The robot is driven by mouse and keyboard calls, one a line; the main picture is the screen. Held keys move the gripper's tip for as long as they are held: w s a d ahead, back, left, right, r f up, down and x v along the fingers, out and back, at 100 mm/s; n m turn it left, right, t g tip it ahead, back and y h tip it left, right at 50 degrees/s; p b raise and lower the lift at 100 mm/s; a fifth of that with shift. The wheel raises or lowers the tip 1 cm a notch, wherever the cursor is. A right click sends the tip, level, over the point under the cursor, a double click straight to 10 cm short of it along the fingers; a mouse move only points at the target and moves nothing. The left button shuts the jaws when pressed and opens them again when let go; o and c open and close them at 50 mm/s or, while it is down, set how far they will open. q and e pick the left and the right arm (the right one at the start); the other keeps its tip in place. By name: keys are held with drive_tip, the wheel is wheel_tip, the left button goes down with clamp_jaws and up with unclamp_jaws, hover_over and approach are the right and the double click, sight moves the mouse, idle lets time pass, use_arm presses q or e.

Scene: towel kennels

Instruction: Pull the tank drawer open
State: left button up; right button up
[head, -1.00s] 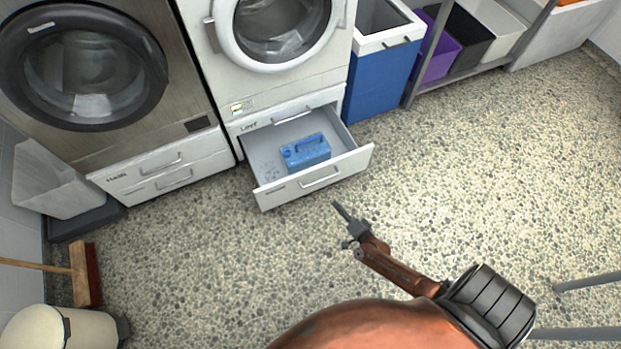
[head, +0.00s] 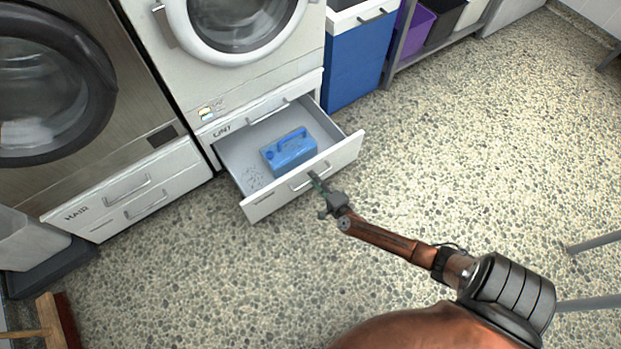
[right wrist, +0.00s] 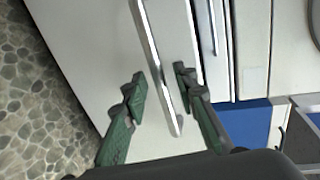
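The tank drawer (head: 345,155) under the white machine stands pulled out, with a blue tank (head: 290,152) lying inside it. Its bar handle (head: 298,185) is on the white front panel; the handle also shows in the right wrist view (right wrist: 153,50). My right gripper (head: 316,180) is at the right part of this handle. In the right wrist view my right gripper (right wrist: 160,84) is open, with its green-grey fingers apart on either side of the bar. A gap shows between the fingers and the bar. My left gripper is in neither view.
A dark-doored machine (head: 110,150) with closed drawers labelled HAIR stands to the left. A blue bin (head: 352,65) and a shelf with a purple bin (head: 413,33) stand to the right. A broom (head: 58,322) is at lower left. The pebbled floor in front is clear.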

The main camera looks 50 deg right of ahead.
drive_tip(key=shift+w+d, duration=0.15)
drive_tip(key=shift+w, duration=0.2)
drive_tip(key=shift+c, duration=0.2)
clamp_jaws()
drive_tip(key=shift+f, duration=0.1)
